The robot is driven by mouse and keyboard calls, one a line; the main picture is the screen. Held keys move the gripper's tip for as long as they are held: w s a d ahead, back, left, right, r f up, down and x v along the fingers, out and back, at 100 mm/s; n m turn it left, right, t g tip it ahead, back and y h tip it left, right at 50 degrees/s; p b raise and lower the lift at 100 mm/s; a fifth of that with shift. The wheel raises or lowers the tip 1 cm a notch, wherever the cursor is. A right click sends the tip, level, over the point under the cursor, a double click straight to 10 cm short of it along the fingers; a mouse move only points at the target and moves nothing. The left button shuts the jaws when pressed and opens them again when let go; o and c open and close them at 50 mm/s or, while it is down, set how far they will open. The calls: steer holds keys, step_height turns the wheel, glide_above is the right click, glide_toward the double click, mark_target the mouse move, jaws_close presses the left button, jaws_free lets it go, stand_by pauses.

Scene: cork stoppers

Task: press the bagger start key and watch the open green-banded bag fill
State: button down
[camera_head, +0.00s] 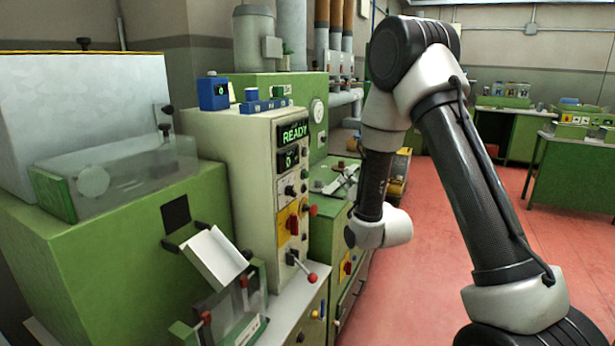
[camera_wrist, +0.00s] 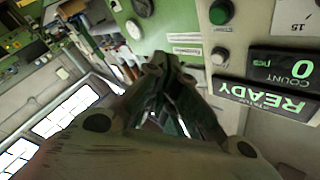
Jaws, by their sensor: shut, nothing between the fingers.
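The bagger's control cabinet (camera_head: 240,165) stands mid-left in the head view, its upper display (camera_head: 294,133) reading READY and a lower display (camera_head: 288,159) reading 0. The wrist view shows the READY display (camera_wrist: 262,97) and a COUNT of 0 pcs upside down. I cannot tell which is the start key. My gripper (camera_wrist: 172,62) is shut and empty, apparently near these buttons; contact cannot be told. A white chute (camera_head: 213,257) tilts above a clear, green-edged piece (camera_head: 238,310). No green-banded bag is clearly recognisable.
A red-knobbed lever (camera_head: 303,270) and an orange-yellow switch (camera_head: 292,222) are on the cabinet front. A green machine with a clear cover (camera_head: 120,180) stands left. Green benches (camera_head: 575,175) stand at the far right. The red floor (camera_head: 440,240) between is open.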

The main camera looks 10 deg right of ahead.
mark_target(306, 175)
steer(key=w+a, duration=0.5)
steer(key=a, duration=0.2)
stand_by(0.5)
steer(key=shift+w+a, duration=0.15)
stand_by(1.2)
steer(key=shift+w+a, duration=0.15)
steer(key=shift+a, duration=0.1)
steer(key=shift+w+a, duration=0.3)
steer(key=shift+a, duration=0.05)
stand_by(0.7)
stand_by(0.3)
steer(key=shift+s+d, duration=0.55)
steer(key=shift+d, duration=0.15)
